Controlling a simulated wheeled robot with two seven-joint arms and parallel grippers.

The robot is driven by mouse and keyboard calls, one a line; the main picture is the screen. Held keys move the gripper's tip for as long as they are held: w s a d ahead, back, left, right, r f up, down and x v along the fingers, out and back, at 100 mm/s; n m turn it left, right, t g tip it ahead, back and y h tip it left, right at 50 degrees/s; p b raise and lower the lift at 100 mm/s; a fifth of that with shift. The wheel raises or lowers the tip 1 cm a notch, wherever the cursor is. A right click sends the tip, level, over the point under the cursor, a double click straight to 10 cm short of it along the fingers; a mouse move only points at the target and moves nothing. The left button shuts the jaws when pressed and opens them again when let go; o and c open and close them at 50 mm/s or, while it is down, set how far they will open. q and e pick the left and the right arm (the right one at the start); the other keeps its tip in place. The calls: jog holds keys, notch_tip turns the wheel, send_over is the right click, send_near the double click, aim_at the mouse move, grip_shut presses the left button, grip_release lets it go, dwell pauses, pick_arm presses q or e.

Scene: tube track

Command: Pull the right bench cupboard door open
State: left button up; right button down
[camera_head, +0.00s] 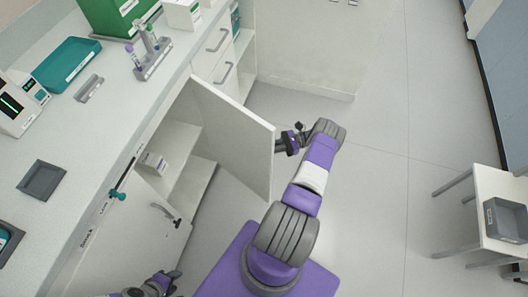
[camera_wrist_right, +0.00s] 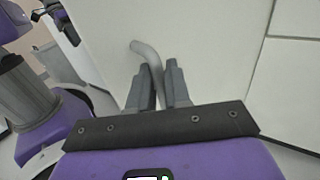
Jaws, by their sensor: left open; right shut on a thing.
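The right bench cupboard door (camera_head: 236,135) is a pale panel that stands swung well out from the bench. My right gripper (camera_head: 290,143) is at the door's outer edge, on the side facing away from the cupboard. In the right wrist view my right gripper (camera_wrist_right: 158,88) is shut on the curved grey door handle (camera_wrist_right: 147,52), with the pale door (camera_wrist_right: 205,45) behind it. My left gripper (camera_head: 168,281) is open and low at the bottom edge of the head view, below the left cupboard door (camera_head: 150,228), partly cut off by the frame.
The open cupboard shows a shelf (camera_head: 182,140) and a small white box (camera_head: 155,162). The bench top (camera_head: 110,110) holds a teal tray (camera_head: 68,64) and a tube rack (camera_head: 152,58). A white side table (camera_head: 490,185) stands at right. The floor between is clear.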

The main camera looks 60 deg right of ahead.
jog(key=shift+d, duration=0.3)
jog(key=shift+g, duration=0.3)
jog(key=shift+w, duration=0.1)
jog(key=c, duration=1.3)
grip_release()
jog(key=shift+c, duration=0.2)
